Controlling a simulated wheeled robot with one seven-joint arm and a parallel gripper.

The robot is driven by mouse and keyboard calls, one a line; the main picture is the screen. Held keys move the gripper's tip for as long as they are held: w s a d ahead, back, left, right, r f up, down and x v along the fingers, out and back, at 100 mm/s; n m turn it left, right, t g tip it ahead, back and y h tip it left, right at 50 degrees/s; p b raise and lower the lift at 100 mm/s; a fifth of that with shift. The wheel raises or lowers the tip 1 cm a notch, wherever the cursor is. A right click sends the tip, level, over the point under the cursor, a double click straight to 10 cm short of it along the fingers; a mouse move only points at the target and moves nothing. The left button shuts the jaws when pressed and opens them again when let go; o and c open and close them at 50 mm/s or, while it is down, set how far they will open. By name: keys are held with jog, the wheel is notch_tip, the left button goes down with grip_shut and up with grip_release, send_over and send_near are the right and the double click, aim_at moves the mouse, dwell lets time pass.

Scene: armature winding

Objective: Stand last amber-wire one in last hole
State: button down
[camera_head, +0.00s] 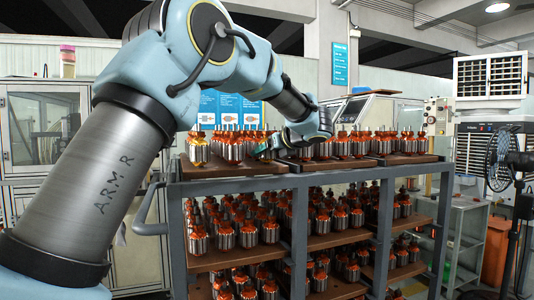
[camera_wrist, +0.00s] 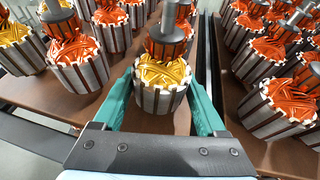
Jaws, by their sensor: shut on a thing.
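The amber-wire armature (camera_wrist: 162,78) stands upright between the teal fingers of my gripper (camera_wrist: 160,100) in the wrist view. It has amber windings, a striped core and a dark commutator on a shaft. The gripper is shut on its core, and its base is close to the brown board; I cannot tell whether it is seated in a hole. In the head view my gripper (camera_head: 264,148) is at the top board's front edge, and the held armature is hard to make out. Another amber-wire armature (camera_head: 198,151) stands at that board's left end.
Orange-wire armatures (camera_head: 234,148) fill much of the top board (camera_head: 225,171). Close neighbours stand left (camera_wrist: 78,62) and right (camera_wrist: 270,100) of my gripper. A dark gap between boards runs just right of it. The grey rack (camera_head: 300,215) holds lower shelves of armatures.

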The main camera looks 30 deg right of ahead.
dwell(0.4)
jog(key=shift+c, duration=0.8)
grip_release()
jog(key=shift+o, duration=0.8)
jog(key=shift+f, duration=0.1)
jog(key=b+v, duration=0.3)
jog(key=v, duration=0.7)
jog(key=shift+s+r, duration=0.25)
jog(key=shift+s, duration=0.1)
jog(key=shift+b, duration=0.3)
jog(key=b+v, duration=0.2)
jog(key=v, duration=0.8)
jog(key=shift+s+r, duration=0.15)
jog(key=shift+s, duration=0.25)
jog(key=shift+d, duration=0.1)
